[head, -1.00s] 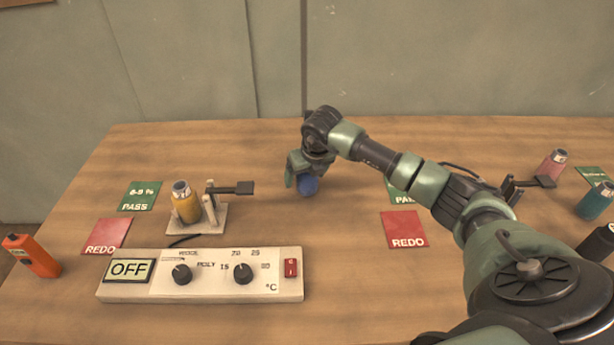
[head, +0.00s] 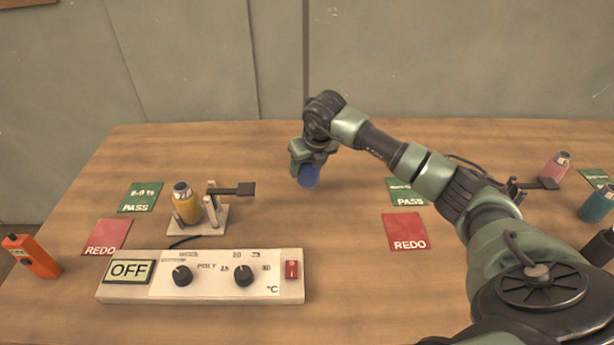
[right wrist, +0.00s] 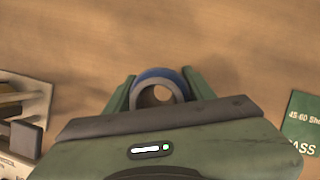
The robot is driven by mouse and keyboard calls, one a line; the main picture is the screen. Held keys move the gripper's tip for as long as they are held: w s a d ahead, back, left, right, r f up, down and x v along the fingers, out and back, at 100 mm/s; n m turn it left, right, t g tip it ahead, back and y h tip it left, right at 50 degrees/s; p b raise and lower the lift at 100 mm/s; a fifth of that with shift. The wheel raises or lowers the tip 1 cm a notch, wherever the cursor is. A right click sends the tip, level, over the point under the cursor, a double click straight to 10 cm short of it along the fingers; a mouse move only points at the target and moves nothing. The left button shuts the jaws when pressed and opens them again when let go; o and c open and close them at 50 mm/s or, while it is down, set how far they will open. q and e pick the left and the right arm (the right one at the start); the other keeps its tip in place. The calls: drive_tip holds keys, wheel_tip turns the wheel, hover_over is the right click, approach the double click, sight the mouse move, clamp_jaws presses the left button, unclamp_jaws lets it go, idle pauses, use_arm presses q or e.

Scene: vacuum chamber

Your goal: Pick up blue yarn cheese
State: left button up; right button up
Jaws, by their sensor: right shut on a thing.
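The blue yarn cheese (head: 309,176) is a small blue cylinder near the middle of the table in the head view. In the right wrist view the blue yarn cheese (right wrist: 160,76) shows end-on as a blue ring with a pale core and a central hole. My right gripper (head: 306,168) is shut on it, with one green finger on each side; the gripper (right wrist: 158,92) also shows in the wrist view. Whether the cheese touches the table is hard to tell. My left gripper is not in view.
A yellow yarn cheese (head: 187,205) stands on a small stand at left, behind a control box (head: 200,287) reading OFF. Green PASS cards (head: 140,197) and red REDO cards (head: 406,231) lie flat. Pink (head: 556,166) and teal (head: 595,204) cheeses stand at right. An orange device (head: 32,257) is far left.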

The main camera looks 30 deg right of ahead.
wheel_tip(320, 180, up, 16)
drive_tip(key=b, duration=0.1)
drive_tip(key=shift+r+b, duration=0.2)
drive_tip(key=shift+b, duration=0.1)
